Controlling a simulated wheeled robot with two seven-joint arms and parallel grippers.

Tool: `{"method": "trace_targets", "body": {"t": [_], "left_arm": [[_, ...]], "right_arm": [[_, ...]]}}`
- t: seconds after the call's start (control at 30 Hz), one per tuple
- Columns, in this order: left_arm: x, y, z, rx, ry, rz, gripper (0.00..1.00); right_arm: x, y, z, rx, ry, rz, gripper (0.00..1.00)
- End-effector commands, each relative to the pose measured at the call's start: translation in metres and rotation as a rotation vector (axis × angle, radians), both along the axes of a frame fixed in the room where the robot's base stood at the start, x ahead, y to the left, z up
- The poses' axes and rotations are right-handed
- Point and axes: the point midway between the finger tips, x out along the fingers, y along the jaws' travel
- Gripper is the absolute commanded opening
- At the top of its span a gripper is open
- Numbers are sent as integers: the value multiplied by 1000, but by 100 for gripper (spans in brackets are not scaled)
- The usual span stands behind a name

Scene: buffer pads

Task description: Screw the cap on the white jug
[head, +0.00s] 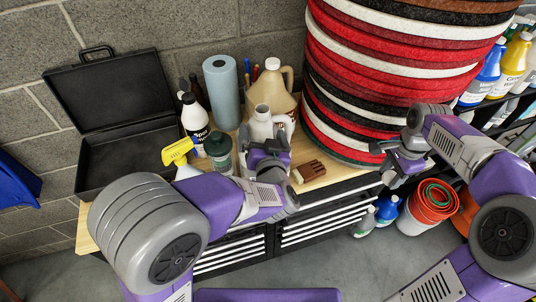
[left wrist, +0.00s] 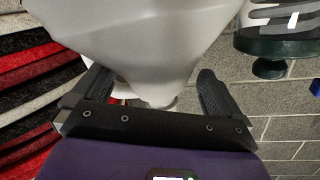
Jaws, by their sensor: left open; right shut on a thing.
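The white jug (head: 261,128) stands on the wooden bench top, with its bare neck upward and no cap seen on it. My left gripper (head: 266,157) is in front of the jug, partly hiding its lower body. In the left wrist view the pale jug (left wrist: 140,35) fills the space between the spread fingers of my left gripper (left wrist: 154,85); I cannot tell whether they touch it. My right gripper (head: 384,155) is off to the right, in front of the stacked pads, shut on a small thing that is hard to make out. I cannot clearly see the cap.
A tan jug (head: 284,92) stands close behind the white jug. A blue roll (head: 222,90), a black-and-white bottle (head: 195,122), a dark green jar (head: 218,148) and a yellow sprayer (head: 177,151) are left. A brown brush (head: 308,171) lies right, beside stacked pads (head: 385,75).

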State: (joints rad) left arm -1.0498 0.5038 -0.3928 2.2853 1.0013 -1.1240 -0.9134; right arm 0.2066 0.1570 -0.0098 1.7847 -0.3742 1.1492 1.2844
Motion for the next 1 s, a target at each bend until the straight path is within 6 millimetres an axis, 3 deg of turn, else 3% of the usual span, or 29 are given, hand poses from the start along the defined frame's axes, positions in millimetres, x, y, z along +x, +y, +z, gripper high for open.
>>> {"method": "trace_targets", "body": {"t": [0.17, 0.5, 1.0], "left_arm": [[16, 3, -3, 0, 1, 0, 100], [17, 3, -3, -1, 1, 0, 100], [17, 3, -3, -1, 3, -1, 25]], "right_arm": [[0, 0, -2, 0, 0, 0, 18], [0, 0, -2, 0, 0, 0, 18], [0, 0, -2, 0, 0, 0, 18]]}}
